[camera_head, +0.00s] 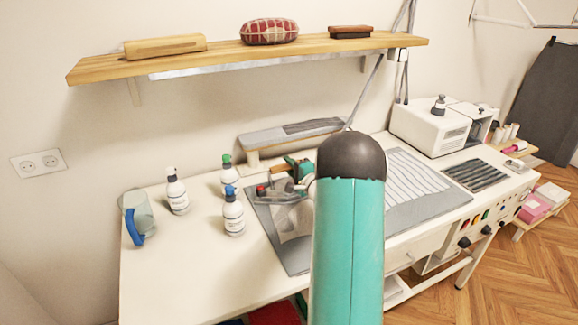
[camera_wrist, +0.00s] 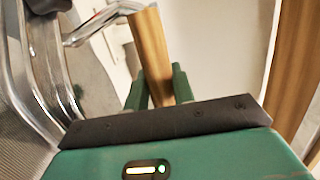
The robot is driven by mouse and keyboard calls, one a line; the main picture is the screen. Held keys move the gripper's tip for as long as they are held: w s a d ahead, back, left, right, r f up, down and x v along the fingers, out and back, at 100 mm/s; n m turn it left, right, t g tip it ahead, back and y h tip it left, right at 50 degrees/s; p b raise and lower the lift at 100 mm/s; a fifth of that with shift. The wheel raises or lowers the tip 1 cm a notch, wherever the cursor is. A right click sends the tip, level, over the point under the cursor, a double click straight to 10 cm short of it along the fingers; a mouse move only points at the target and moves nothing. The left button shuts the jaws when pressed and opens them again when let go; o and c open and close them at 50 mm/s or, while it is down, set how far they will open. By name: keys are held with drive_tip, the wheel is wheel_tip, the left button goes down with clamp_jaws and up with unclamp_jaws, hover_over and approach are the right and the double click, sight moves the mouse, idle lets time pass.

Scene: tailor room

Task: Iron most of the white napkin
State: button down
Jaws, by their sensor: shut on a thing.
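The iron (camera_head: 278,192) is at the left part of the grey ironing mat (camera_head: 297,262), its metal body low over or on the surface. My gripper (camera_head: 303,166) is shut on the iron's wooden handle, which shows between the green fingers (camera_wrist: 162,85) in the wrist view; the shiny metal of the iron (camera_wrist: 45,75) fills that view's left side. A pale cloth, seemingly the white napkin (camera_head: 292,224), lies on the mat below the iron. My teal arm hides its right side, and the iron covers some of it. I cannot tell whether the iron touches it.
Two white spray bottles (camera_head: 233,215) (camera_head: 177,192), a third with a green top (camera_head: 228,175) and a jug with a blue handle (camera_head: 138,220) stand left of the mat. A striped cloth (camera_head: 415,180) lies right of my arm. A wooden shelf (camera_head: 230,54) hangs above.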

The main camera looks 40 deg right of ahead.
drive_tip(key=s+a, duration=0.2)
drive_tip(key=s, duration=0.6)
drive_tip(key=shift+s+a, duration=0.4)
idle(1.5)
drive_tip(key=shift+s, duration=0.15)
drive_tip(key=s+a, duration=0.3)
drive_tip(key=s, duration=0.6)
idle(2.2)
drive_tip(key=shift+r, duration=0.25)
wheel_tip(320, 180, up, 7)
idle(1.1)
idle(0.4)
